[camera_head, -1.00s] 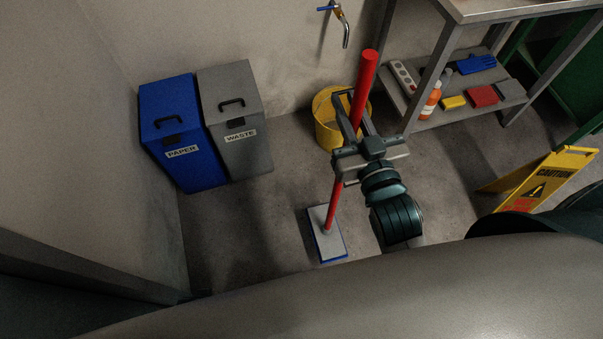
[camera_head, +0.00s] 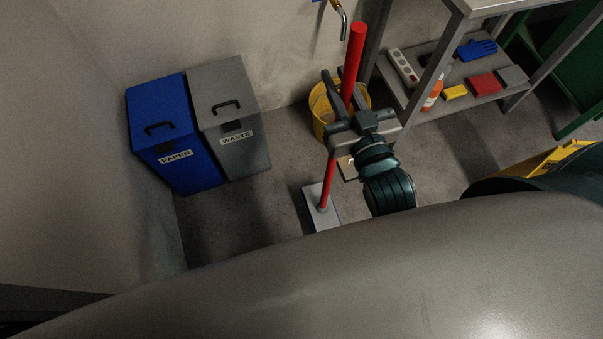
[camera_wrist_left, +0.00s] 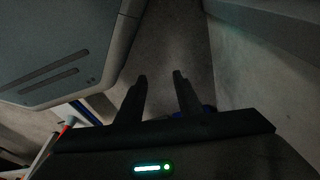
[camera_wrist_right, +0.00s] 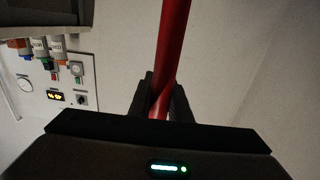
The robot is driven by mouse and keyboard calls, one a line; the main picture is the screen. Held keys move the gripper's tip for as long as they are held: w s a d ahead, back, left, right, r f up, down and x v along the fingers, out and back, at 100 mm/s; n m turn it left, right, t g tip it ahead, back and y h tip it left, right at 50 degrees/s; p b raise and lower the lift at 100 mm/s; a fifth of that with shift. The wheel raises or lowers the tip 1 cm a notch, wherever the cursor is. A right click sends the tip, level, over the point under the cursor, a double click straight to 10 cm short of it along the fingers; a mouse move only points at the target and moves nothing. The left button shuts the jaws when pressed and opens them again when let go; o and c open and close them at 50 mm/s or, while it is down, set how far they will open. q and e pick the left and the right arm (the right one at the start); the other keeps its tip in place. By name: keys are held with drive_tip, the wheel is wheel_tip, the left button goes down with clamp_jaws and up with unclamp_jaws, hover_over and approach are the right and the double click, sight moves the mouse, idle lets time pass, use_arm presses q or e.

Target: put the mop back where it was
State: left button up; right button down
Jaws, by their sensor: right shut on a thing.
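The mop has a long red handle (camera_head: 355,55) and a flat grey-white head with blue edging (camera_head: 318,212) on the floor. My right gripper (camera_head: 345,112) is shut on the red handle, which stands close to upright with a slight tilt. The handle also runs between the fingers in the right wrist view (camera_wrist_right: 170,60). My left gripper shows only in the left wrist view (camera_wrist_left: 160,85), with its fingers apart and nothing between them. A red handle piece also shows at the left edge of that view.
A yellow bucket (camera_head: 322,112) stands by the wall behind the mop. Blue paper (camera_head: 170,135) and grey waste (camera_head: 230,110) bins stand to the left. A shelf table (camera_head: 462,75) is to the right, and a yellow caution sign (camera_head: 535,165) is at lower right. Floor between bins and mop is clear.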

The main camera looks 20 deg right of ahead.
drive_tip(key=shift+w+r, duration=0.1)
drive_tip(key=shift+w, duration=0.05)
